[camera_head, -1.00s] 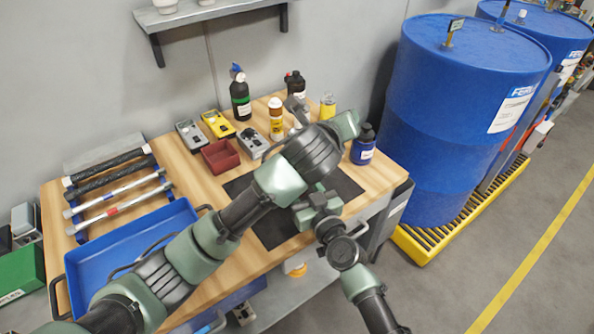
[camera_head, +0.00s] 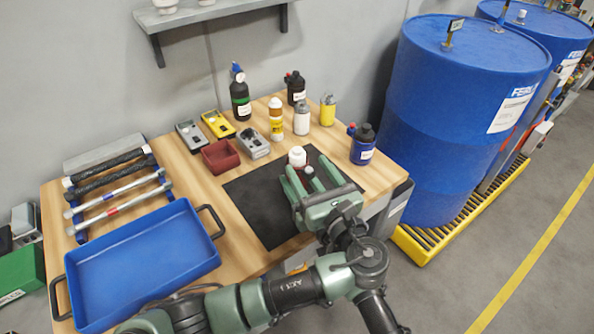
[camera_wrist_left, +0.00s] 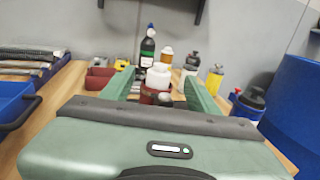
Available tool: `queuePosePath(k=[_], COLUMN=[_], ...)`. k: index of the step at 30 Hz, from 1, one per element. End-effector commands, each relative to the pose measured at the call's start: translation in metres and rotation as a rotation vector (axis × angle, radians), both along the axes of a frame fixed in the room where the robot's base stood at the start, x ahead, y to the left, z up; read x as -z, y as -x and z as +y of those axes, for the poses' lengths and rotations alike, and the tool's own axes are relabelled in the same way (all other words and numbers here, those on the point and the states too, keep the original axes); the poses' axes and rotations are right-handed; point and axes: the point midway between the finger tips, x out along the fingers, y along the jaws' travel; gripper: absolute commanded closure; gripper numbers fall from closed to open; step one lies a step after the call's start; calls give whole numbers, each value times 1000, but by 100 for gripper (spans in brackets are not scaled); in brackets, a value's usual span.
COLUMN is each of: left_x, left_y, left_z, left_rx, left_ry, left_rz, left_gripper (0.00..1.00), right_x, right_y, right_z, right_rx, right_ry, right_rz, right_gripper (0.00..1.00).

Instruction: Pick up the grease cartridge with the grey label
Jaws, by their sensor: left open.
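My left gripper (camera_head: 307,178) reaches over the black mat with its green fingers apart; they also show in the left wrist view (camera_wrist_left: 158,84). A small container with a white cap (camera_head: 297,157) stands on the mat just beyond the fingertips. In the left wrist view, this white cap (camera_wrist_left: 158,76) shows between the fingers, above a dark red body partly hidden by the gripper. I cannot make out a grey label on it. An amber-capped cartridge with a yellow label (camera_head: 276,120) and a pale grey-white container (camera_head: 301,118) stand farther back. I cannot make out my right gripper.
A blue bottle (camera_head: 362,147) stands right of the mat (camera_head: 255,205). A black bottle (camera_head: 240,97), a yellow container (camera_head: 327,111) and a red bin (camera_head: 221,157) stand behind. A blue tray (camera_head: 140,270) lies left. Blue drums (camera_head: 455,120) stand right of the bench.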

Motion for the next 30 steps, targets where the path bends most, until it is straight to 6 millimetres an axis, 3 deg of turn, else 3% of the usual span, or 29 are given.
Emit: queuePosePath(k=[11, 18, 26, 30], left_x=[-1, -4, -3, -3], left_y=[-29, -61, -66, -66], left_z=[13, 28, 29, 29], left_rx=[0, 0, 2, 2], left_ry=[-1, -1, 1, 1], left_rz=[0, 0, 2, 2], left_gripper=[40, 40, 40, 76], right_x=[0, 0, 0, 0], right_y=[0, 0, 0, 0], right_z=[0, 0, 0, 0], right_rx=[0, 0, 0, 0], right_ry=[0, 0, 0, 0], right_rz=[0, 0, 0, 0], right_gripper=[100, 100, 100, 100])
